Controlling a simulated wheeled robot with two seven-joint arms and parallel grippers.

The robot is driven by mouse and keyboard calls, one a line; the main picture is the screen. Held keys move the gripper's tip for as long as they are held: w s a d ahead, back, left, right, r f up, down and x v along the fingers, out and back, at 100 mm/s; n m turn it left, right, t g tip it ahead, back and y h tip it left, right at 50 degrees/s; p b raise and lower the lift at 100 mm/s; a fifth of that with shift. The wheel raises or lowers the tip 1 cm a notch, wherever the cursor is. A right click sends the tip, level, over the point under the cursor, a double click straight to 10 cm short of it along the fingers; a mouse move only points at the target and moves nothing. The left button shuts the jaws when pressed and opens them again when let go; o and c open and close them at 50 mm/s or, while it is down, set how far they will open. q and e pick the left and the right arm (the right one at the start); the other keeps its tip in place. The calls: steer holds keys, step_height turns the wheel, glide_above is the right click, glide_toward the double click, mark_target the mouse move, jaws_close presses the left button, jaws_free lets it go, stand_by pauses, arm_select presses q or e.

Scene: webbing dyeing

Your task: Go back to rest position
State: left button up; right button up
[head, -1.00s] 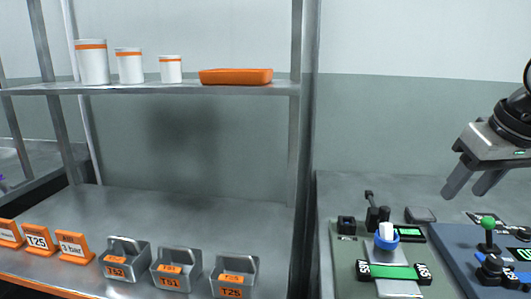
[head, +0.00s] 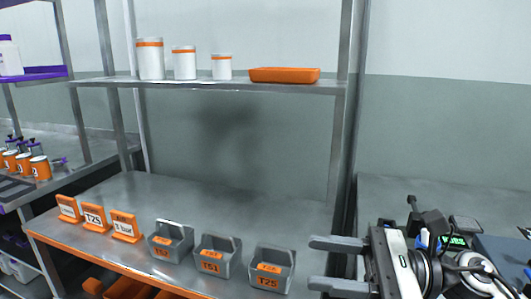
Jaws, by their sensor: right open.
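My right gripper (head: 338,264) is low at the right of the head view, with its two grey fingers pointing left. The fingers are apart and nothing is between them. The fingertips are just right of the grey bin labelled T25 (head: 287,262); I cannot tell whether they touch it. My right wrist hides much of the green device (head: 455,242) on the right bench. My left gripper is not in view.
Grey bins TS1 (head: 232,268) and TS2 (head: 182,247) and several orange sign stands (head: 94,218) line the front of the steel table (head: 190,201). White containers (head: 150,60) and an orange tray (head: 285,75) are on the shelf above. A metal post (head: 345,120) stands beside the right bench (head: 400,190).

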steer(key=w+d+f+m+t+h, duration=0.2)
steer(key=f+m+t+h, duration=0.45)
steer(key=m, duration=0.95)
steer(key=w+d+f+m+t+h, duration=0.15)
steer(key=f+m+t, duration=0.25)
steer(key=m+t, duration=0.9)
steer(key=s+f+m+g+h, duration=0.3)
steer(key=s+f+m+g, duration=0.2)
steer(key=f+m, duration=0.5)
steer(key=s+d+f+m+g+h, duration=0.1)
steer(key=s+f+m+g+h, duration=0.3)
steer(key=f+m, duration=0.7)
steer(key=s+m+g, duration=0.2)
steer(key=s, duration=0.2)
steer(key=shift+d+f+m+h, duration=0.15)
steer(key=shift+d+m+h, duration=0.15)
steer(key=shift+g, duration=0.25)
